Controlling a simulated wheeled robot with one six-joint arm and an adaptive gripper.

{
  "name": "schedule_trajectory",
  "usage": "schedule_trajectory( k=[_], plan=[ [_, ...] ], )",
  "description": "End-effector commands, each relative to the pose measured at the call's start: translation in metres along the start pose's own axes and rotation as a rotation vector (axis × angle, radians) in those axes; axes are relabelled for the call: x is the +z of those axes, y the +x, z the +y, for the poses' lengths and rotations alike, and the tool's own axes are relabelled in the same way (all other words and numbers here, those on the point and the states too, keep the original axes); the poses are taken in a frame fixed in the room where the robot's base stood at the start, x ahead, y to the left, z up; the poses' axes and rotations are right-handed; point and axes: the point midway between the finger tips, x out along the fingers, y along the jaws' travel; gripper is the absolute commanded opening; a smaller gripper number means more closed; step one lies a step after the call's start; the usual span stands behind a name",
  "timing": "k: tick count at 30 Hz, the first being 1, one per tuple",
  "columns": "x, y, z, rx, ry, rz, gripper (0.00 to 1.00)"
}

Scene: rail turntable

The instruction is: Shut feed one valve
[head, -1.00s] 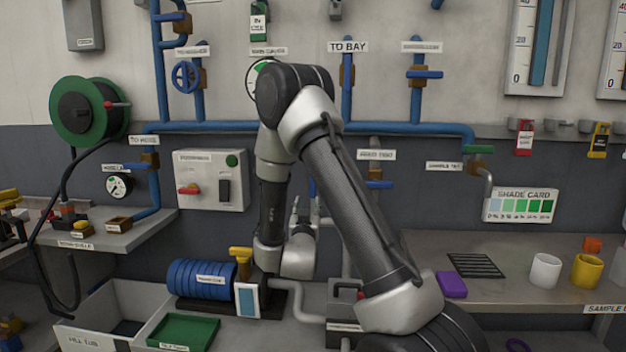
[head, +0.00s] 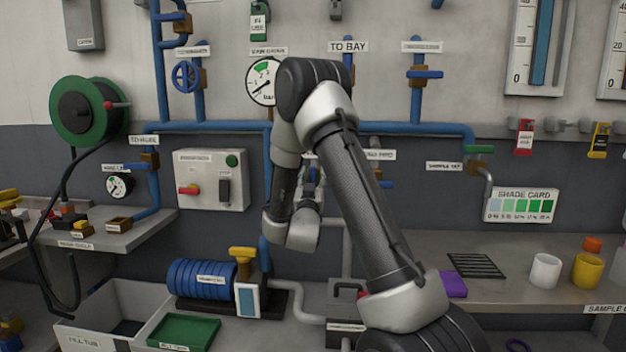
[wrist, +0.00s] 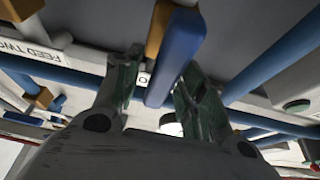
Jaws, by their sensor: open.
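In the wrist view, a blue valve handle (wrist: 180,45) on a brass body (wrist: 157,30) reaches down between the fingers of my gripper (wrist: 160,88). The fingers are open, one on each side of the handle; I cannot tell whether either touches it. Its own label is mostly hidden, so its name cannot be read. A label reading FEED TWO (wrist: 32,38) is at the left, with another brass valve (wrist: 42,97) below it. In the head view, my arm covers most of this area, and a blue handle (head: 386,184) shows just right of my arm.
A blue pipe (head: 400,128) runs along the wall above. A pressure gauge (head: 264,84) and a grey switch box (head: 212,180) are left of my arm. A pump (head: 203,278) with a yellow handle (head: 242,254) stands below. The right bench (head: 420,250) has cups and a purple block.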

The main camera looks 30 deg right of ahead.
Motion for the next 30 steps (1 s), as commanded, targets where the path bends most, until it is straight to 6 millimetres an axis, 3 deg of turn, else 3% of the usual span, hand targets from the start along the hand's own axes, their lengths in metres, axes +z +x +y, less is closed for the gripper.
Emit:
schedule_trajectory(
  k=[2, 9, 20, 30],
  plan=[
    [0.0, -0.0002, 0.0, 0.0, 0.0, 0.0, 0.41],
    [0.0002, -0.0004, 0.0, 0.0, 0.0, -0.001, 0.0],
    [0.0006, -0.0007, 0.0005, 0.013, 0.029, -0.001, 0.0],
    [0.0016, -0.0011, 0.003, 0.093, 0.224, -0.002, 0.0]
  ],
)
